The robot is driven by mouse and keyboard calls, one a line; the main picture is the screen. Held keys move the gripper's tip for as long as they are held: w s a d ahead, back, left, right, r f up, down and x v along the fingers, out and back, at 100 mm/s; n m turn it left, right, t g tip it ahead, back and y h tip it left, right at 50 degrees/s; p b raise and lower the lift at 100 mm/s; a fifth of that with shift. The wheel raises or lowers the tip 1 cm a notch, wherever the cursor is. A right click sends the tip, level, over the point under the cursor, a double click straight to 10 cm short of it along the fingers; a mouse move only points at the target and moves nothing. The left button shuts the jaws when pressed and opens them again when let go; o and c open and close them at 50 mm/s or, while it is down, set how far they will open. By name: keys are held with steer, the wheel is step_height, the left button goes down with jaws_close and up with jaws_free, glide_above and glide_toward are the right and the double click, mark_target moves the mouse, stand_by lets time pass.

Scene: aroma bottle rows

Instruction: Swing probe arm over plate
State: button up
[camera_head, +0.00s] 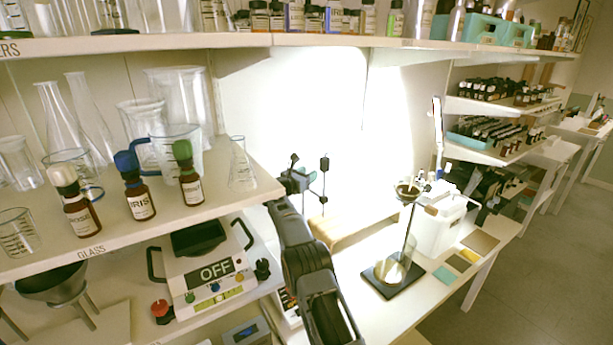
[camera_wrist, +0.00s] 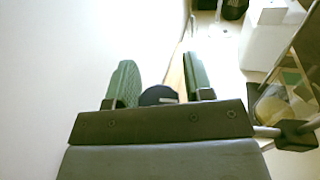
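My gripper (camera_head: 298,179) is at the far end of my dark arm, in front of the bright wall, right of the upper shelf. In the wrist view its two green-padded fingers (camera_wrist: 163,82) stand apart. A dark round knob with a pale mark (camera_wrist: 159,95) shows between them; I cannot tell whether they touch it. A thin upright rod with black fittings (camera_head: 325,170) stands beside the gripper; whether it is the probe arm is unclear. A white hotplate unit reading OFF (camera_head: 217,272), with a dark square plate (camera_head: 199,237), sits on the lower shelf.
Brown bottles with white (camera_head: 78,210), blue (camera_head: 139,197) and green (camera_head: 190,180) caps stand near the shelf edge beside glassware. A stand with a glass vessel (camera_head: 393,270) and a white box (camera_head: 437,225) are on the right bench. A black clamp (camera_wrist: 297,136) is right of the gripper.

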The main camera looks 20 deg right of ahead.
steer(key=shift+o, duration=1.1)
steer(key=shift+a, duration=0.1)
steer(key=shift+a, duration=0.15)
steer(key=shift+s+a+f+b, duration=0.1)
steer(key=shift+a+b, duration=0.15)
steer(key=shift+b, duration=0.1)
steer(key=b+v, duration=0.3)
steer(key=v, duration=0.3)
steer(key=shift+s+a, duration=0.25)
steer(key=shift+a, duration=0.1)
